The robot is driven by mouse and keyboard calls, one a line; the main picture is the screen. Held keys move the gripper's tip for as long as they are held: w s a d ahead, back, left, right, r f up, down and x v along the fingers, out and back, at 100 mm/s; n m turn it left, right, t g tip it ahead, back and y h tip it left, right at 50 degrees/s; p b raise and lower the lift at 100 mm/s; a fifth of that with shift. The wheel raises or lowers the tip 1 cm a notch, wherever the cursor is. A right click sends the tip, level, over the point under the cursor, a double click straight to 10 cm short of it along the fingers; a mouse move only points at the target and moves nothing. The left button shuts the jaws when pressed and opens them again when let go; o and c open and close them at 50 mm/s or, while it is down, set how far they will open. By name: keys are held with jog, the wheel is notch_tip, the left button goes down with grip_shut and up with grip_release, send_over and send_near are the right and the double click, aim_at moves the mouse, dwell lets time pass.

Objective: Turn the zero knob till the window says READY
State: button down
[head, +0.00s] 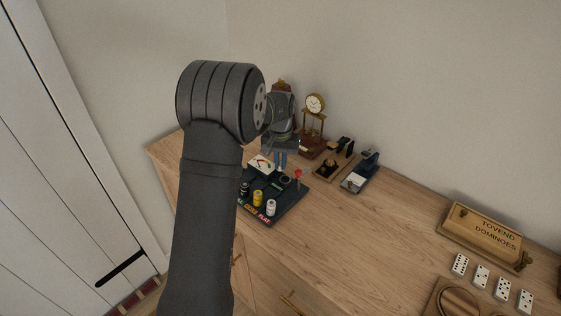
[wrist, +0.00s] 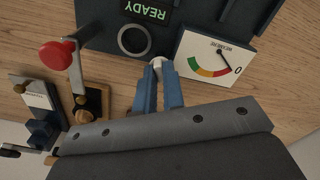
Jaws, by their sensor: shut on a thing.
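In the wrist view my gripper (wrist: 160,76) has its two blue fingers shut on a small pale metal knob (wrist: 166,67) beside the gauge, which I take for the zero knob; the fingers hide part of it. The white gauge (wrist: 190,47) has a green, yellow and red arc, and its dark needle points toward the 0. The window (wrist: 150,10) shows READY in green letters, upside down in this view. In the head view my gripper (head: 280,160) is over the back of the dark panel (head: 290,206), near the white gauge (head: 261,160).
A red-topped lever (wrist: 57,54) stands to the left in the wrist view. A dark ring (wrist: 133,40) lies close to the fingers. In the head view, yellow (head: 257,198) and white (head: 271,207) knobs stand in front; a clock (head: 315,104) stands behind.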

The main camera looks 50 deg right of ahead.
jog(key=c, duration=1.5)
grip_release()
notch_tip(320, 180, up, 18)
jog(key=shift+f, duration=0.2)
jog(key=shift+f, duration=0.15)
notch_tip(320, 180, down, 17)
jog(key=shift+f, duration=0.15)
